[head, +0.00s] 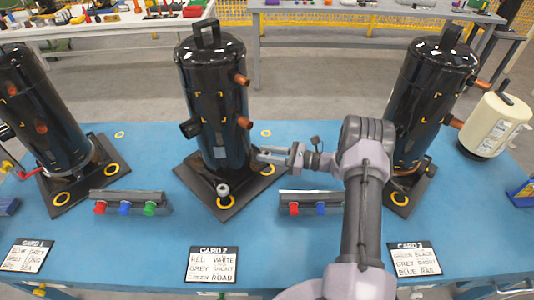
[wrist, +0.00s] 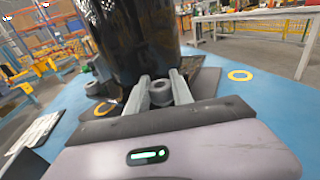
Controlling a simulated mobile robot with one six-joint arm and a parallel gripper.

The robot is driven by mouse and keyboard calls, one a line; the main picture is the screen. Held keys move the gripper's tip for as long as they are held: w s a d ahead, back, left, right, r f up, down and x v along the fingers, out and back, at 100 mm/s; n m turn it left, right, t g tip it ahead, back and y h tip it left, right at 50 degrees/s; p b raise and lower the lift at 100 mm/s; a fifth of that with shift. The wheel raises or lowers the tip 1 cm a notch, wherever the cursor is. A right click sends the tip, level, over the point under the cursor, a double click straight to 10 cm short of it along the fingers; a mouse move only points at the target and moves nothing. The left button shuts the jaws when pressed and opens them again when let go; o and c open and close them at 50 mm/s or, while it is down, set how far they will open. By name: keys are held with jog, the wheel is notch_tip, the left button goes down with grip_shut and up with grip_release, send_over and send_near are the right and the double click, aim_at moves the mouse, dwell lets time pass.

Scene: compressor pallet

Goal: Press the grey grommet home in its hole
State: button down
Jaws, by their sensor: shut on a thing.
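The grey grommet (wrist: 160,92) shows in the wrist view between the two fingers, a short dark-grey ring with a hole in its top. My gripper (head: 267,155) is shut on it, low beside the middle black compressor (head: 215,105), over the right corner of its black base plate (head: 190,172). The gripper also shows in the wrist view (wrist: 160,88). The hole under the grommet is hidden, so I cannot tell whether the grommet is in it. Another small grey-topped piece (head: 223,189) stands at the plate's front corner, by a yellow ring (head: 225,202).
Black compressors stand at left (head: 40,110) and right (head: 430,90). Racks with red, blue and green pieces (head: 130,202) (head: 310,203) and white cards (head: 212,264) lie in front. A cream canister (head: 495,122) stands far right. Blue tabletop (head: 165,235) is bare between them.

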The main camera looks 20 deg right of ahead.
jog(key=shift+f+b, duration=0.4)
jog(key=shift+f, duration=0.15)
jog(key=c, duration=1)
grip_release()
jog(key=shift+c, duration=0.2)
